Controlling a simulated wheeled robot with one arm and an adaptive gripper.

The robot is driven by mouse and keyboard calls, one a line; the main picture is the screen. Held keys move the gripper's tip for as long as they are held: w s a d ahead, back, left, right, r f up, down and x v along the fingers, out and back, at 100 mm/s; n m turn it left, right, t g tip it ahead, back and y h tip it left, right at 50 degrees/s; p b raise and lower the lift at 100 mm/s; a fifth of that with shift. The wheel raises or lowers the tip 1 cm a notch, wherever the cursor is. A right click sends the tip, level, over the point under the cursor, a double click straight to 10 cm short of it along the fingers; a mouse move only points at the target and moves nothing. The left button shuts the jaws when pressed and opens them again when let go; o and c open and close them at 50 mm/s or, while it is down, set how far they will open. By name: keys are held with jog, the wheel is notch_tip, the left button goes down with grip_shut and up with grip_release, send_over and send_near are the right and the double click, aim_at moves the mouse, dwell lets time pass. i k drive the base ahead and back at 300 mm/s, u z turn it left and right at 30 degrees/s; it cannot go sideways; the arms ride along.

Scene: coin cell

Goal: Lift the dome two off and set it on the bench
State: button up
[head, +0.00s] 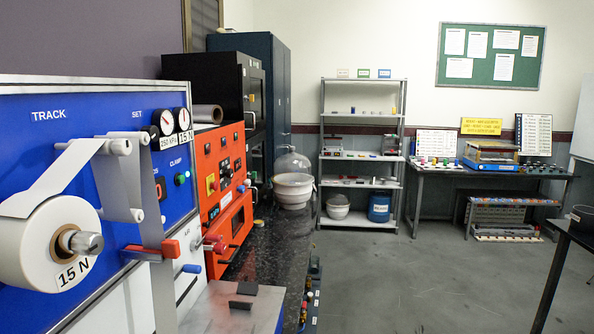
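One clear glass dome (291,162) shows in the head view, left of centre. It is at the far part of a dark speckled bench (268,240), behind or over a white round vessel (293,192). I cannot tell whether the dome rests on the vessel or stands behind it. No number on the dome can be read, so I cannot confirm it is dome two. My gripper is not in view.
A blue machine with a roll marked 15 N (50,245) fills the near left. An orange-red unit (222,180) stands beyond it. Metal shelves (361,183) stand at the back. A dark table (425,168) is at back right. The grey floor (400,280) between is open.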

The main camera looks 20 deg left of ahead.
aim_at(291, 168)
jog(key=u, duration=0.3)
jog(key=i, duration=5.8)
jog(key=u, duration=3.4)
